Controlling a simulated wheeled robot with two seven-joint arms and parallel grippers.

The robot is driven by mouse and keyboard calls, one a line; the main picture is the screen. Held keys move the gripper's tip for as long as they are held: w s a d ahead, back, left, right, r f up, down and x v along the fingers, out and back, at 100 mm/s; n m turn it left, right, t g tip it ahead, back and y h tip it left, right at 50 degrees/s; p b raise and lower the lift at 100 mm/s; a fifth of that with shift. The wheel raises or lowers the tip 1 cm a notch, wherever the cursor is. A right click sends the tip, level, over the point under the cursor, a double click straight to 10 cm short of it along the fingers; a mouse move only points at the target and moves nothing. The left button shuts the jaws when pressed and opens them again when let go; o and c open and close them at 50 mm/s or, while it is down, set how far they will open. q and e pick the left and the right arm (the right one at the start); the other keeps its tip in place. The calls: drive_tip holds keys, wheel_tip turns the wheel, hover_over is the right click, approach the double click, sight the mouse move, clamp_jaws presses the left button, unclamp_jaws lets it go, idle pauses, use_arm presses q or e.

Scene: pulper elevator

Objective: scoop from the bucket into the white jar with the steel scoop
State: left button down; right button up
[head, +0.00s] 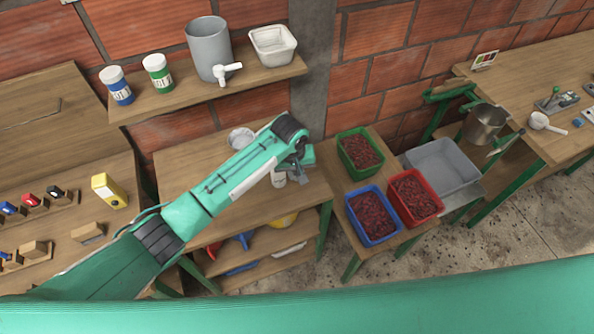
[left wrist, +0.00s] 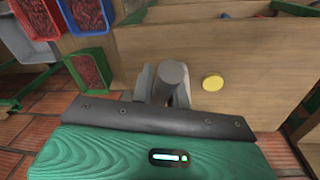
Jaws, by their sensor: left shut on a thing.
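My left gripper (head: 300,165) is over the middle table. In the left wrist view my left gripper (left wrist: 168,88) is shut on a grey cylindrical thing (left wrist: 173,73); I cannot tell whether it is the steel scoop's handle. A round whitish open container (head: 241,138) stands on the table, left of the gripper. A small white thing (head: 278,178) shows beside the gripper, partly hidden by it; I cannot tell whether it is the white jar. A steel pot (head: 486,122) stands at the right. A grey bucket with a white tap (head: 209,50) stands on the wall shelf.
Green (head: 360,151), blue (head: 373,215) and red (head: 414,197) bins of dark red contents are right of the gripper, beside an empty grey tub (head: 442,166). A white scoop (head: 540,121) lies on the right bench. A yellow disc (left wrist: 212,82) shows near my gripper.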

use_arm(q)
drive_tip(key=shift+a+h, duration=0.3)
drive_tip(key=shift+h, duration=0.4)
drive_tip(key=shift+a+h, duration=0.1)
drive_tip(key=shift+h, duration=0.4)
drive_tip(key=shift+s+a+f+n+t+h+b, duration=0.1)
drive_tip(key=shift+a+f+t+h+b, duration=0.45)
drive_tip(key=shift+h+b, duration=2.85)
drive_tip(key=shift+s+a+f+n+t+h+b, duration=0.15)
drive_tip(key=shift+t+h+b, duration=0.65)
drive_tip(key=shift+b, duration=5.15)
drive_tip(key=shift+a+f+n+t+h+b, duration=0.1)
drive_tip(key=shift+a+f+t+h+b, duration=0.45)
drive_tip(key=shift+h+b, duration=2.8)
use_arm(e)
drive_tip(key=w+f+b, duration=0.1)
drive_tip(key=w+f, duration=0.1)
drive_tip(key=f, duration=1.1)
drive_tip(key=w+f+b, duration=0.1)
drive_tip(key=w+f, duration=0.2)
drive_tip(key=f, duration=1)
drive_tip(key=shift+w+b, duration=0.3)
drive_tip(key=shift+b, duration=0.05)
